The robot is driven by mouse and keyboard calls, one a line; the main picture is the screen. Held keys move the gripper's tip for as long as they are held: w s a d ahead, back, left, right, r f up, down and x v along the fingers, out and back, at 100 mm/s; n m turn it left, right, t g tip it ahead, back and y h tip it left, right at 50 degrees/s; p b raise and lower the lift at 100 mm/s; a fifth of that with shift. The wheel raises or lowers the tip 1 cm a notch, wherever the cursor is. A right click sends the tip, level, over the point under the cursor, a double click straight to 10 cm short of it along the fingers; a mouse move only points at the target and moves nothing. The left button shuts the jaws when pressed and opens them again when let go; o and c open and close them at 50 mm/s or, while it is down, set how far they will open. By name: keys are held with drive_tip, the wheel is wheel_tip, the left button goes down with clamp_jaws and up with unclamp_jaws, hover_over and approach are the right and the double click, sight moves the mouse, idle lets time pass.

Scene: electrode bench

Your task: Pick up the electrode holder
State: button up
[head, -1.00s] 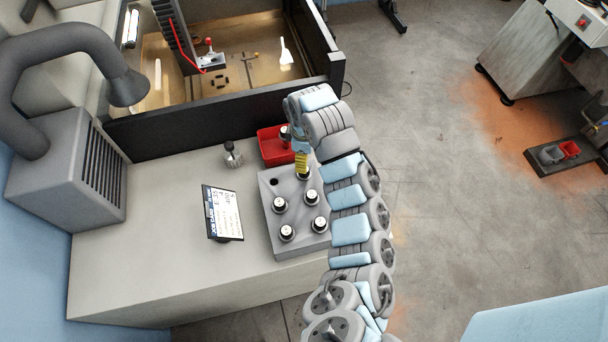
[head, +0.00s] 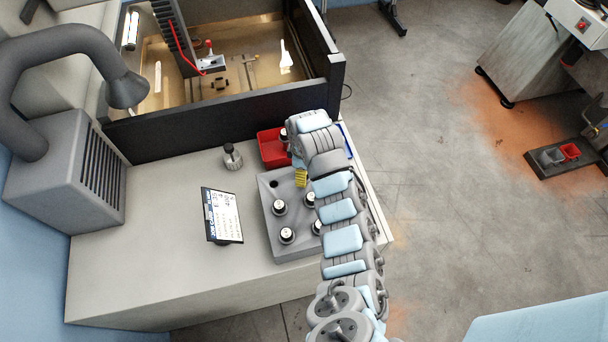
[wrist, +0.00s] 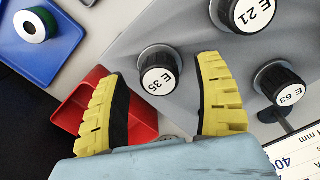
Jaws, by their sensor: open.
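Several dark electrode holders with white labelled tops stand in a grey rack (head: 272,230) on the bench. In the wrist view, the holder marked E 35 (wrist: 158,76) lies between and just beyond the tips of my gripper (wrist: 160,68), whose yellow fingers are spread and empty. The holders marked E 21 (wrist: 250,12) and E 63 (wrist: 283,82) stand to its right. In the head view, my gripper (head: 300,178) is over the rack's far right part, and my arm hides part of the rack. An upright card (head: 222,215) stands left of the rack; its small print is hard to read.
A red tray (head: 268,150) sits behind the rack, and a blue tray (head: 347,142) shows right of my arm. The blue tray holds a green-ringed holder (wrist: 35,25). Another holder (head: 232,156) stands alone on the bench. A dark tank wall (head: 220,118) borders the back.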

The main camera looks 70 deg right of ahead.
drive_tip(key=shift+f, duration=0.5)
clamp_jaws()
